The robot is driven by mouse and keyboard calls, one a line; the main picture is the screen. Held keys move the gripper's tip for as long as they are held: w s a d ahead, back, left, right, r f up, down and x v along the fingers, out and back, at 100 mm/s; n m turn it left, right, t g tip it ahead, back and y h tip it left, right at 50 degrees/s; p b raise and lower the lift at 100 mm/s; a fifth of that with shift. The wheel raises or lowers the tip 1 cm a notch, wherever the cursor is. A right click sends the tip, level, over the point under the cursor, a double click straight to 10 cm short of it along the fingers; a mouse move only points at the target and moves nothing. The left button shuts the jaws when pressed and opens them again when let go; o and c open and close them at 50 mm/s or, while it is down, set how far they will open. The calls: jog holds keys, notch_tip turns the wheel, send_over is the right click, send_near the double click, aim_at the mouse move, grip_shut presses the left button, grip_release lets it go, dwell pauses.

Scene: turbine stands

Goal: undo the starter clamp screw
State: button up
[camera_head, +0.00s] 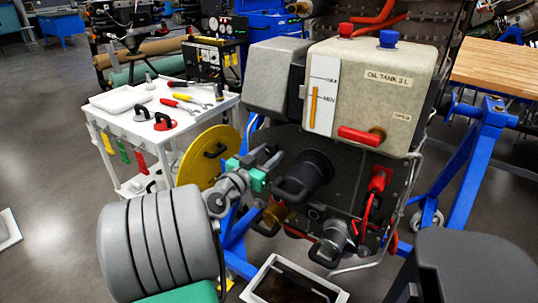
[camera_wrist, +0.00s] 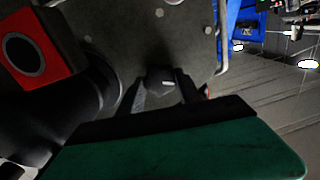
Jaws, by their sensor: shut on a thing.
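My gripper (camera_head: 276,161) is at the left of the dark engine panel (camera_head: 345,185), beside the black cylinder (camera_head: 314,168) with a loop handle. In the wrist view my two dark fingers (camera_wrist: 163,92) stand on either side of a small dark knob-like head with a light mark, which I take for the starter clamp screw (camera_wrist: 162,78). The fingers are shut on it. In the head view the screw is hidden or too small to make out. A large dark round body, probably the black cylinder, shows left of the fingers in the wrist view (camera_wrist: 92,100).
The oil tank (camera_head: 385,90) with a red lever (camera_head: 360,136) sits above the panel. A yellow disc (camera_head: 205,157) and a white tool cart (camera_head: 130,125) are at left. An open white-rimmed tray (camera_head: 318,291) lies below. A red block (camera_wrist: 38,52) is near my wrist.

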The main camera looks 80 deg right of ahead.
jog(key=n, duration=0.4)
jog(key=o, duration=1.4)
jog(key=shift+c, duration=0.2)
jog(key=v, duration=0.7)
jog(key=shift+w+a, duration=0.15)
jog(key=shift+a, duration=0.2)
